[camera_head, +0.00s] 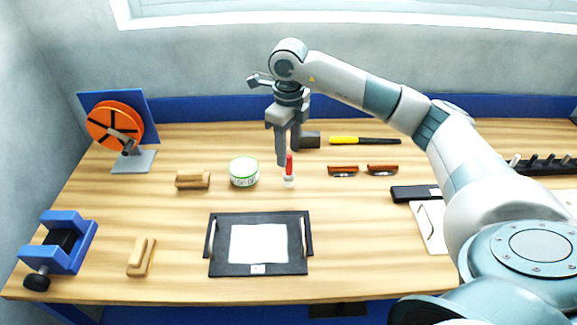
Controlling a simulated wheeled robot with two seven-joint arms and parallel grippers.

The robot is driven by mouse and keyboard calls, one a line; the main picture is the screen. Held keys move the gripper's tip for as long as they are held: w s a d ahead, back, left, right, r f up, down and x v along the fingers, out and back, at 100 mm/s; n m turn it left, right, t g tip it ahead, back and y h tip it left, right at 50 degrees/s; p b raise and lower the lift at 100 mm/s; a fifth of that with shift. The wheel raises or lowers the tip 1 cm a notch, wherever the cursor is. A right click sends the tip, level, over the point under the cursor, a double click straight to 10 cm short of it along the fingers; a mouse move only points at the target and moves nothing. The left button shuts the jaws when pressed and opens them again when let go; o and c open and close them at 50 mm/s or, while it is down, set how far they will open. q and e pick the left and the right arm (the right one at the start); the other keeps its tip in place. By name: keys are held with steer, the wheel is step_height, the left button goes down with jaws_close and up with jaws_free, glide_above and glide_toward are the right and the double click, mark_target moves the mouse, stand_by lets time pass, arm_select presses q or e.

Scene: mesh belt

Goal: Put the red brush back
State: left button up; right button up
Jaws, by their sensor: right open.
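A small upright thing with a red upper part and a white lower part (289,181) stands on the wooden workbench; it looks like the red brush, though it is too small to be sure. My right gripper (288,158) points down just above it, open, with its fingertips close to the red top. I cannot tell whether the fingers touch it. Two low red-and-dark pieces (343,170) (382,169) lie to the right; they are too small to name surely. My left gripper is not in view.
A green-rimmed white tin (244,171) and a wooden block (193,179) stand left of the gripper. A hammer (364,141) lies behind. A black frame with a white sheet (217,263) lies in front. A blue vise (57,243) and an orange reel (115,125) are at left.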

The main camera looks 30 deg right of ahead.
steer(key=shift+r+b, duration=0.55)
steer(key=shift+r, duration=1.85)
steer(key=shift+s+f, duration=0.1)
steer(key=shift+f, duration=0.05)
